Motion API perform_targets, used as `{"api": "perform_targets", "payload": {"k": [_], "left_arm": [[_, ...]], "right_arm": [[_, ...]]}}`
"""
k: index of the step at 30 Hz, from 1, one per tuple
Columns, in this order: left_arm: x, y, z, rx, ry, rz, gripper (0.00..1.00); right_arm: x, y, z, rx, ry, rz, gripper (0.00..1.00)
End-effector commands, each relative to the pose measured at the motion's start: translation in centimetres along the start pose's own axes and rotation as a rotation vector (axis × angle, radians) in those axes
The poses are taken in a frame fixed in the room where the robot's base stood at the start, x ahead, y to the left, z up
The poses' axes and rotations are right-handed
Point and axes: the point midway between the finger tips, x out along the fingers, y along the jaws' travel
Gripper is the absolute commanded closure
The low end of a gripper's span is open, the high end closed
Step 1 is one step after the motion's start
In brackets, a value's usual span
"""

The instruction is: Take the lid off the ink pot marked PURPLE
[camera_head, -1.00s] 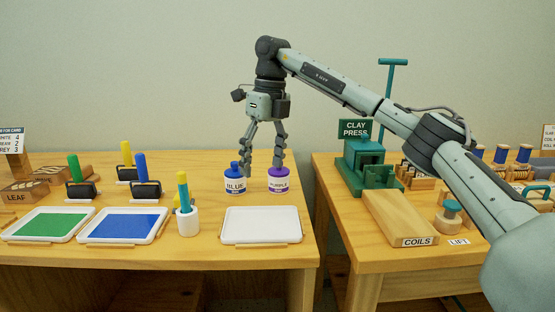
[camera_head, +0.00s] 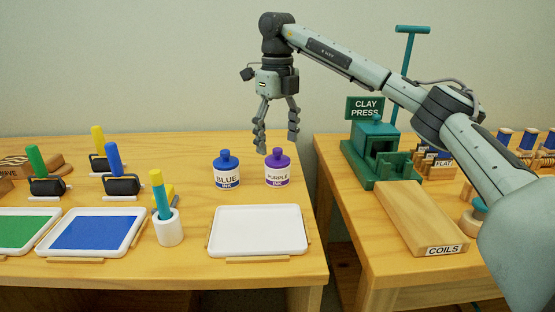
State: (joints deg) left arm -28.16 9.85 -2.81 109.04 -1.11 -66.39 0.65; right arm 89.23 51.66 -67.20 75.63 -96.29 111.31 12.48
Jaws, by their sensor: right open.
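The PURPLE ink pot (camera_head: 277,177) stands upright on the left table, with its purple lid (camera_head: 277,157) on it. The BLUE ink pot (camera_head: 227,180) stands just left of it, with its blue lid (camera_head: 226,159) on. My right gripper (camera_head: 277,146) points down with its fingers apart and nothing between them. Its fingertips appear just above and behind the purple lid; I cannot tell the exact depth gap. My left gripper is out of view.
An empty white tray (camera_head: 258,232) lies in front of the pots. A white cup (camera_head: 169,231) and a blue ink tray (camera_head: 97,232) are further left. The green clay press (camera_head: 375,150) and COILS block (camera_head: 421,220) sit on the right table, across a gap.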

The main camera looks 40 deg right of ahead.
Motion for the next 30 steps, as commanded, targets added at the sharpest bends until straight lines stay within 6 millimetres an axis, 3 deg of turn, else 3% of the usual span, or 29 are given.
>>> {"api": "perform_targets", "payload": {"k": [6,14,23,30], "left_arm": [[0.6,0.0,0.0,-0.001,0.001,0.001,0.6],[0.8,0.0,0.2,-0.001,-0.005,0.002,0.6],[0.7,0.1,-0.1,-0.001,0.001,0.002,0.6],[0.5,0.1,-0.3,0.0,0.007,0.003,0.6]], "right_arm": [[2.7,0.0,-0.1,0.001,0.002,0.0,0.26],[3.0,0.0,0.0,0.001,0.0,0.0,0.26],[3.0,0.0,0.0,0.0,0.0,0.0,0.63],[3.0,0.0,0.0,0.0,0.0,0.0,0.65]]}}
